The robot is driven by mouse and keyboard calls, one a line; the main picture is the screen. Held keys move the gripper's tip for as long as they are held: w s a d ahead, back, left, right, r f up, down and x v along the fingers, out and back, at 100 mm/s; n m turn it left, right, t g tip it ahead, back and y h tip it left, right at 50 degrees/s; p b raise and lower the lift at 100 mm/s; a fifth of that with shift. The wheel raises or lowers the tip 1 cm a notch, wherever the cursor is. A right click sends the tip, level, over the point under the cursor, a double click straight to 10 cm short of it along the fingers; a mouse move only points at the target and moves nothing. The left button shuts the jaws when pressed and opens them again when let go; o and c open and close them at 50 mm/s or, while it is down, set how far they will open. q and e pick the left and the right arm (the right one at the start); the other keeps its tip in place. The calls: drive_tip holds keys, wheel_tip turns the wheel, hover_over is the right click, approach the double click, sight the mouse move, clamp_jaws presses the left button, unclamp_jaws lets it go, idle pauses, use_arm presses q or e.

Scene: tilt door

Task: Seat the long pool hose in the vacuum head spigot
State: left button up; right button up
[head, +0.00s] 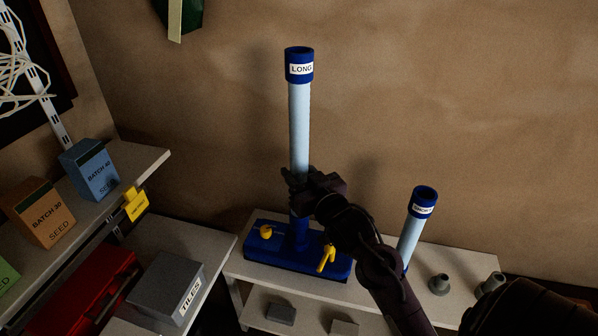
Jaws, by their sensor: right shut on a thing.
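The long pool hose (299,125) is a pale blue tube with a dark blue collar marked LONG at its top. It stands upright over the blue vacuum head (268,256), which rests on a shelf and has yellow fittings. The spigot (299,236) rises from the middle of the vacuum head. My right gripper (298,190) is shut on the long hose near its lower end. The gripper hides part of the joint, so I cannot tell how deep the hose sits in the spigot. My left gripper is not in view.
A shorter pale blue hose (411,236) with a blue collar stands to the right, partly behind my arm. Small grey fittings (440,284) sit on the shelf at right. A grey TILES box (165,285) and seed boxes (89,170) stand at left.

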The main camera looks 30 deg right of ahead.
drive_tip(key=shift+f+b, duration=1.45)
drive_tip(key=shift+f, duration=0.85)
drive_tip(key=o, duration=1.3)
drive_tip(key=shift+f, duration=0.15)
drive_tip(key=s+b, duration=0.2)
drive_tip(key=s, duration=0.5)
drive_tip(key=shift+s+a+b, duration=0.3)
drive_tip(key=shift+s+a, duration=0.05)
drive_tip(key=shift+s, duration=0.05)
